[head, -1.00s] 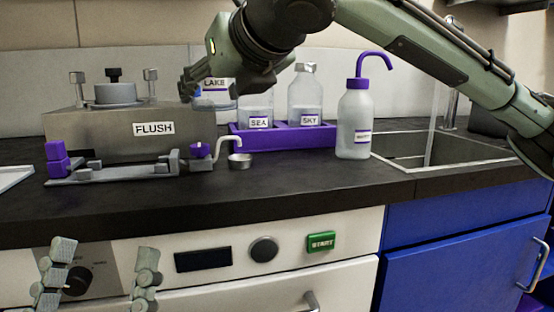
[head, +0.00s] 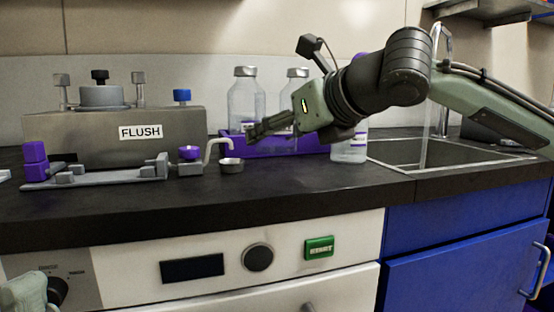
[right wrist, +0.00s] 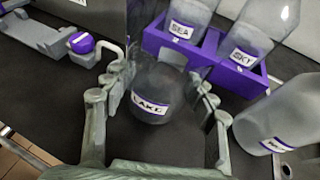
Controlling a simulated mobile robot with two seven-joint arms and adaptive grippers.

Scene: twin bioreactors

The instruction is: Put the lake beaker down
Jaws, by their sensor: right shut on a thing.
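My right gripper (head: 262,130) reaches in from the right, low over the counter in front of the purple rack. In the right wrist view, its fingers (right wrist: 158,100) are on either side of the clear lake beaker (right wrist: 152,108), shut on it. The beaker's LAKE label faces the camera.
The purple rack (head: 232,152) holds the SEA bottle (right wrist: 188,22) and SKY bottle (right wrist: 255,35). A wash bottle (head: 349,150) stands right of it, before the sink (head: 405,152). The front counter strip (head: 300,188) is clear.

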